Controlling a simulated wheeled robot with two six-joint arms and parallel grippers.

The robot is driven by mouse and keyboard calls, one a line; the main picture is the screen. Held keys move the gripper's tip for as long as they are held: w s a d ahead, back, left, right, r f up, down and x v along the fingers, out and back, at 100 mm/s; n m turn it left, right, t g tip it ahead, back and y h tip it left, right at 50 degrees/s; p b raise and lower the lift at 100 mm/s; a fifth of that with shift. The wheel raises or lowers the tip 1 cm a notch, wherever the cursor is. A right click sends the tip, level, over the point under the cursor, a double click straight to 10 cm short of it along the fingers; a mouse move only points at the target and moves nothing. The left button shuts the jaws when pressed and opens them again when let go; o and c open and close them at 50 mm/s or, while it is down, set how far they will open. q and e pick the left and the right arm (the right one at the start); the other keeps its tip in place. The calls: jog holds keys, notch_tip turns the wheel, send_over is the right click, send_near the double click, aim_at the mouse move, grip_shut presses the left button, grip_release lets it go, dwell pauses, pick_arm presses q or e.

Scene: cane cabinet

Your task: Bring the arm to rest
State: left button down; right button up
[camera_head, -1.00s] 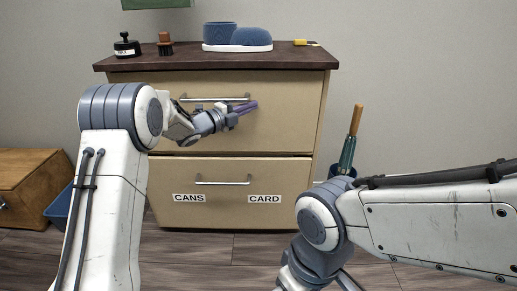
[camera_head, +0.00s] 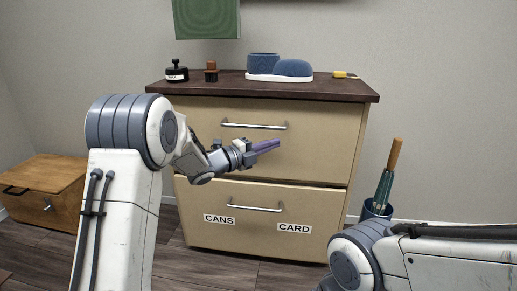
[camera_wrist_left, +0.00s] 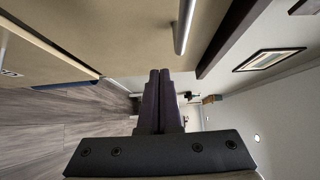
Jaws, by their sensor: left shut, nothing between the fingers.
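My left gripper (camera_head: 267,146) has its purple fingers closed together and empty. It is in front of the upper drawer (camera_head: 315,155), below that drawer's bar handle (camera_head: 254,125) in the picture, and points right. The fingers also show shut in the left wrist view (camera_wrist_left: 159,100), with a handle bar (camera_wrist_left: 185,25) above them. My right arm (camera_head: 440,258) comes in at the lower right; its gripper is out of the frame.
The cane cabinet (camera_head: 360,135) has a lower drawer (camera_head: 262,238) labelled CANS and CARD. Both drawers look closed. A wooden chest (camera_head: 45,190) is left; an umbrella (camera_head: 385,185) stands right.

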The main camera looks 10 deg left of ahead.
pick_arm(q)
jog(key=s+d+f+n+g+y+p, duration=0.15)
jog(key=s+n+g+y, duration=0.35)
jog(key=s, duration=0.9)
jog(key=s+d+f+n+g+y+p, duration=0.1)
jog(key=s+f+n+g+y+p, duration=0.15)
jog(key=s+n, duration=0.9)
jog(key=s+d+f+n+g+y+p, duration=0.1)
jog(key=s+d+n+g+y+p, duration=0.25)
jog(key=s, duration=1.45)
notch_tip(320, 180, up, 38)
jog(key=s+a+g+p, duration=0.1)
jog(key=a+g+p, duration=0.1)
jog(key=p, duration=3.4)
jog(key=shift+a+f+m+y+p, duration=0.15)
jog(key=shift+f+m+y+p, duration=0.1)
jog(key=shift+m+y+p, duration=0.05)
